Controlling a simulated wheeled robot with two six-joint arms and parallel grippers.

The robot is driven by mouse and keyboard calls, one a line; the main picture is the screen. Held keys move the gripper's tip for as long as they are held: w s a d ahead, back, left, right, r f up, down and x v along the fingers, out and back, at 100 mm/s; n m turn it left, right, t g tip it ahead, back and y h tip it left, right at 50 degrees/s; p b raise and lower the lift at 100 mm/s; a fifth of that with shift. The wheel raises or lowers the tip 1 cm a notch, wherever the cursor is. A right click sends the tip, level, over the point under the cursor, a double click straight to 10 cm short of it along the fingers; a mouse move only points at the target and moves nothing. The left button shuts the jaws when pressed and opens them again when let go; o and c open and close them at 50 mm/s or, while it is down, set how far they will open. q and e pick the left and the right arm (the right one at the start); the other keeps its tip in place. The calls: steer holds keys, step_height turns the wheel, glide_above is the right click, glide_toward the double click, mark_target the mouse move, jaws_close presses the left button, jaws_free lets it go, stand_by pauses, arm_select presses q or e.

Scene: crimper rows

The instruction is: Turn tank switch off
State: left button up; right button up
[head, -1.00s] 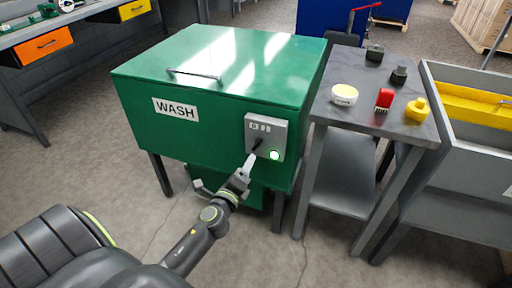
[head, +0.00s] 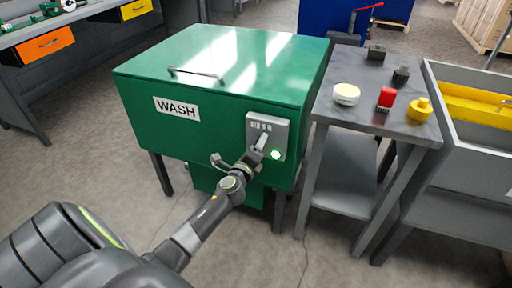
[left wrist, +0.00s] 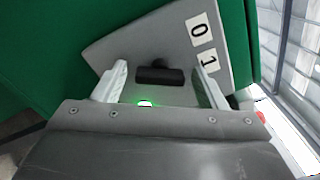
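The green WASH tank (head: 215,85) stands in the middle of the head view. A grey switch panel (head: 281,129) is on its front right, with a lit green lamp (head: 276,155). The left wrist view shows the black switch handle (left wrist: 160,75) on the grey panel (left wrist: 140,45), beside a white label marked 0 and 1 (left wrist: 200,42). My left gripper (head: 262,141) is at the panel and hides the handle in the head view. In the left wrist view its fingers (left wrist: 162,82) are open, one on each side of the handle, with gaps showing. My right gripper is not in view.
A grey side table (head: 346,112) to the right of the tank holds a white round tin (head: 346,94), a red stamp-like item (head: 387,97), a yellow weight-like item (head: 419,109) and dark blocks. A grey basin (head: 470,150) stands farther right. The tank lid has a bar handle (head: 196,76).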

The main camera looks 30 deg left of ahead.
arm_select(q)
steer(key=c, duration=0.9)
steer(key=shift+o, duration=0.2)
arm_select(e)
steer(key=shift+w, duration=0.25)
arm_select(q)
steer(key=shift+f+n+b, duration=0.2)
steer(key=shift+n+b, duration=2.6)
steer(key=shift+n, duration=3.2)
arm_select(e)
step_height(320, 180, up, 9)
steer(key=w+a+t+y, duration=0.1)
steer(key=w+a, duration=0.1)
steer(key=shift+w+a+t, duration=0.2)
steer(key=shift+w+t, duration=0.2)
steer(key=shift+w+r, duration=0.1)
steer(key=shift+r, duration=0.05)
